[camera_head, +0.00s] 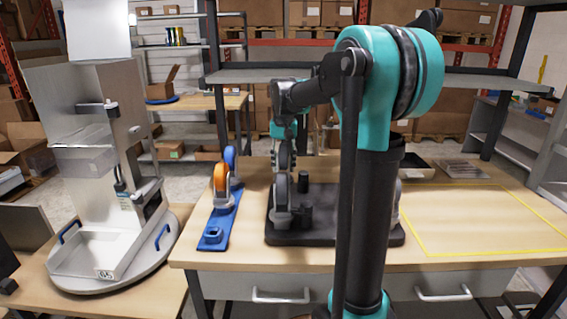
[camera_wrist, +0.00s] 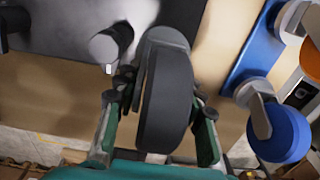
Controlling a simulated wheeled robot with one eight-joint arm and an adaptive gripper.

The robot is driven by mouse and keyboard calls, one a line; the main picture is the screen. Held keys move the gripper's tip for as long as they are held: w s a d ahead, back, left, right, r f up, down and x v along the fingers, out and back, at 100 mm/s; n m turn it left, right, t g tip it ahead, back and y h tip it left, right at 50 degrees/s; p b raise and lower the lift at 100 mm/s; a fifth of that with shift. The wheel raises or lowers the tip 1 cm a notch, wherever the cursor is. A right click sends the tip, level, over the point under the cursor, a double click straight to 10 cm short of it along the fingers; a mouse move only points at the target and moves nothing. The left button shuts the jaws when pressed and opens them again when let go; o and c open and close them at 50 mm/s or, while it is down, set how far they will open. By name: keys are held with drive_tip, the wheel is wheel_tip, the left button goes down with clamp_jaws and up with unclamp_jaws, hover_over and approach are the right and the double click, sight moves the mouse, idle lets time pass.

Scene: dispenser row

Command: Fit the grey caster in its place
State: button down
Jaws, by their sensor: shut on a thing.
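The grey caster (camera_head: 281,213) has a dark wheel and a grey housing, and stands wheel up at the left end of a dark base (camera_head: 330,240). My gripper (camera_head: 283,168) comes down on it from above. In the wrist view its two fingers (camera_wrist: 160,105) are shut on either side of the dark wheel (camera_wrist: 167,95). The caster's foot is hidden, so I cannot tell whether it touches the base. A blue rack (camera_head: 218,225) to the left holds an orange caster (camera_head: 221,178) and a blue caster (camera_head: 230,160). Its near end has a bare socket (camera_head: 212,234).
Black pegs (camera_head: 305,213) stand on the dark base, close to the caster. My arm hides part of the base. A yellow outline (camera_head: 480,220) marks clear tabletop at right. A tray (camera_head: 415,170) lies behind, and a grey machine (camera_head: 95,170) stands left.

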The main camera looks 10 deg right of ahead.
drive_tip(key=shift+f, duration=0.4)
drive_tip(key=c, duration=0.9)
unclamp_jaws()
drive_tip(key=shift+o, duration=0.2)
